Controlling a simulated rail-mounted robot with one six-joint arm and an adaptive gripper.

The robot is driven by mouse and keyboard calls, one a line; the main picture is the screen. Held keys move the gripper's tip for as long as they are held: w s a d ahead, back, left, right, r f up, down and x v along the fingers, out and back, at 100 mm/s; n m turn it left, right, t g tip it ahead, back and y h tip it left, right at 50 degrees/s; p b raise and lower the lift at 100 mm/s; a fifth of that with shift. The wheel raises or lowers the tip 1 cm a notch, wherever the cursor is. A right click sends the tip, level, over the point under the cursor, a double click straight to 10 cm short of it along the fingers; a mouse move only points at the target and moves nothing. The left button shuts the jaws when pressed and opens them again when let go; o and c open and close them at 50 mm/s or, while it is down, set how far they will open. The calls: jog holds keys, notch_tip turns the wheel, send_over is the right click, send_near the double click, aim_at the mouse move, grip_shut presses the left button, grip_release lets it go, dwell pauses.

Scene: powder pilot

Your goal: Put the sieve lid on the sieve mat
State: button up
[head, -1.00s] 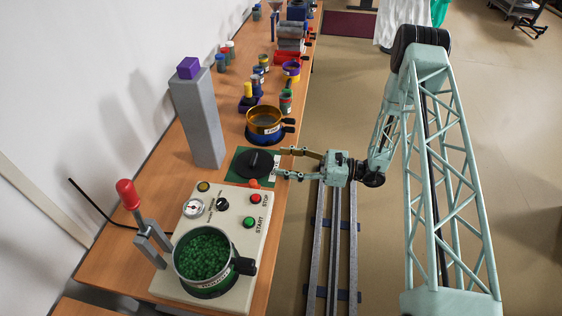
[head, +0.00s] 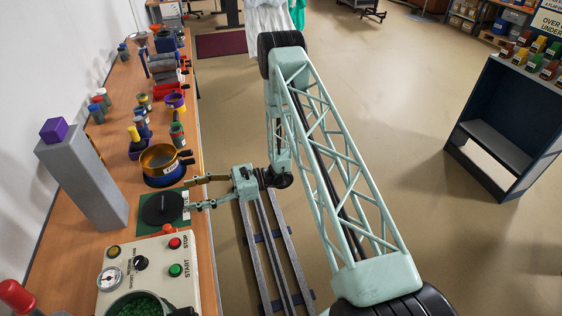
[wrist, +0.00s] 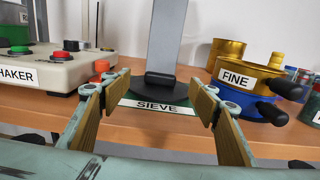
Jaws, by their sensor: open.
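The sieve lid (head: 160,208) is a flat black disc with a raised black handle. It lies on the green sieve mat (head: 173,227), whose white SIEVE label (wrist: 157,107) faces me in the wrist view. The lid's handle (wrist: 165,80) shows between my fingers in the wrist view. My gripper (head: 187,195) is open and empty, with its fingertips at the lid's right side in the head view. In the wrist view my gripper (wrist: 159,92) has a finger on each side of the label. I cannot tell whether either finger touches the lid.
A grey column (head: 87,185) with a purple block on top stands behind the mat. A brown-and-blue FINE sieve (head: 163,170) stands close by. The shaker panel (head: 147,252), with buttons and a gauge, lies nearer. The bench edge is by my gripper; open floor lies to the right.

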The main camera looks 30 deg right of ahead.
jog(key=s+a+r+n+g+h, duration=0.25)
jog(key=s+r+n, duration=0.2)
jog(key=r, duration=0.45)
jog(key=s+a+r+n+g+h, duration=0.1)
jog(key=s+r+n+g, duration=0.2)
jog(key=s+r, duration=0.5)
jog(key=s+a+r+n+g+h, duration=0.1)
jog(key=s+r+n+g, duration=0.2)
jog(key=r, duration=0.8)
jog(key=s+d+r+n+t+h, duration=0.2)
jog(key=s+d+r+n+h, duration=0.1)
jog(key=s, duration=0.7)
jog(key=s+d+r+n+t+h, duration=0.3)
jog(key=s+d+r, duration=0.4)
jog(key=s+r, duration=0.3)
jog(key=s+d+r+n+t+h, duration=0.2)
jog(key=s+d+r+n+h, duration=0.2)
jog(key=s+r+h, duration=0.3)
jog(key=shift+s+d, duration=0.65)
jog(key=shift+s, duration=1.35)
jog(key=shift+n+t, duration=0.25)
jog(key=shift+f+b, duration=0.8)
jog(key=shift+b, duration=0.05)
